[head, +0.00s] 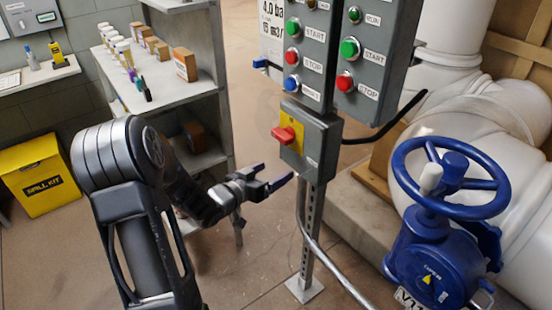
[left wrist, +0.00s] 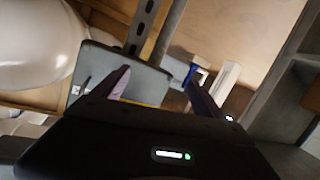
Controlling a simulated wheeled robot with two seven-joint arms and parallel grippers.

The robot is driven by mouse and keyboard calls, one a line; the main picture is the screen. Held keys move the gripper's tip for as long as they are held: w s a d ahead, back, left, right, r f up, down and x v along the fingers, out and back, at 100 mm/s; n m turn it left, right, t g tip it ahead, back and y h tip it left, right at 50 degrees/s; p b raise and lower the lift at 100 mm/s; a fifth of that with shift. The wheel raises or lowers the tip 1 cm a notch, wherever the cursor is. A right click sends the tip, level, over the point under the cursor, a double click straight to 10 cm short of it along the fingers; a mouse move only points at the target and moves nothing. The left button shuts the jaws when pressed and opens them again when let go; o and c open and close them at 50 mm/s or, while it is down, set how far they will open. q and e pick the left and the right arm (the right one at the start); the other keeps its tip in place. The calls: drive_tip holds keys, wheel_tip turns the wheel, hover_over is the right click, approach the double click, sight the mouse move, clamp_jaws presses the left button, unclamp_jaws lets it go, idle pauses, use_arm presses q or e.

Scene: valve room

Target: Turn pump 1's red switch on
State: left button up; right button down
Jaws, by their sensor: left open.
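The red switch (head: 287,134) sits on a yellow plate (head: 293,120) on the front of a grey box (head: 322,142), below the pump button panels. The switch's knob points to the left in the picture. My left gripper (head: 275,174) is open and empty, below and left of the switch and apart from it. In the left wrist view the open fingers (left wrist: 158,74) point toward the grey box (left wrist: 148,85). A thin yellow strip shows low between the fingers; the red knob cannot be made out there. My right gripper is not in view.
Button panels (head: 312,45) hang above the box on a metal post (head: 309,235). A blue valve wheel (head: 405,175) and white pipes (head: 452,70) stand to the right. A shelf (head: 185,95) with small items is behind my left arm. A yellow spill kit (head: 40,177) stands at the left.

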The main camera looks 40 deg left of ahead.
use_arm(q)
wheel_tip(320, 180, up, 5)
drive_tip(key=s+a+m+t+h, duration=0.1)
drive_tip(key=s+a+m+t, duration=0.1)
drive_tip(key=m+h+b, duration=0.2)
drive_tip(key=m+h, duration=0.1)
drive_tip(key=h, duration=0.1)
approach(277, 138)
drive_tip(key=shift+w+d+r, duration=0.15)
drive_tip(key=shift+w+d, duration=0.35)
drive_tip(key=shift+w, duration=0.25)
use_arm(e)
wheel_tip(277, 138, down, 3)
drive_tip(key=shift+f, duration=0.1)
use_arm(q)
drive_tip(key=shift+x, duration=3.95)
drive_tip(key=shift+a, duration=0.15)
drive_tip(key=c, duration=1.4)
